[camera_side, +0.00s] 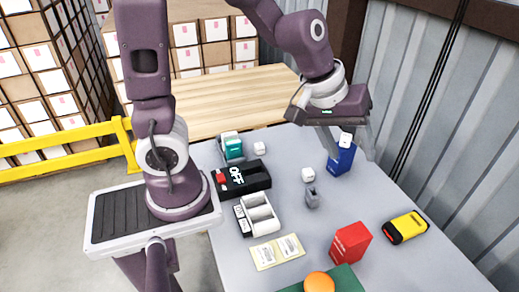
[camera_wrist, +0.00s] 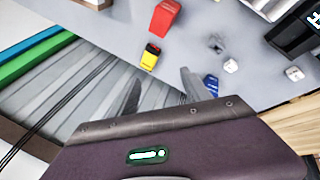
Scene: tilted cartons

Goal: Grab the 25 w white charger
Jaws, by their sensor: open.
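Small white charger-like blocks are on the grey table. One white block (camera_side: 308,174) stands near the table's middle and also shows in the wrist view (camera_wrist: 231,66). A second white block (camera_side: 260,148) is farther back, and shows at the right of the wrist view (camera_wrist: 295,73). A third white piece (camera_side: 345,139) appears at the top of the blue box (camera_side: 341,160). I cannot read any wattage marking. My gripper (camera_side: 352,155) is open and empty, above the table's right side by the blue box. Its fingers show in the wrist view (camera_wrist: 162,76), left of the blocks.
A grey item (camera_side: 312,198) stands close to the middle white block. A red box (camera_side: 351,242) and a yellow-black device (camera_side: 405,228) are toward the front right. A black box (camera_side: 243,179), white tray (camera_side: 262,216) and teal-white item (camera_side: 232,148) line the left. Corrugated wall rises at right.

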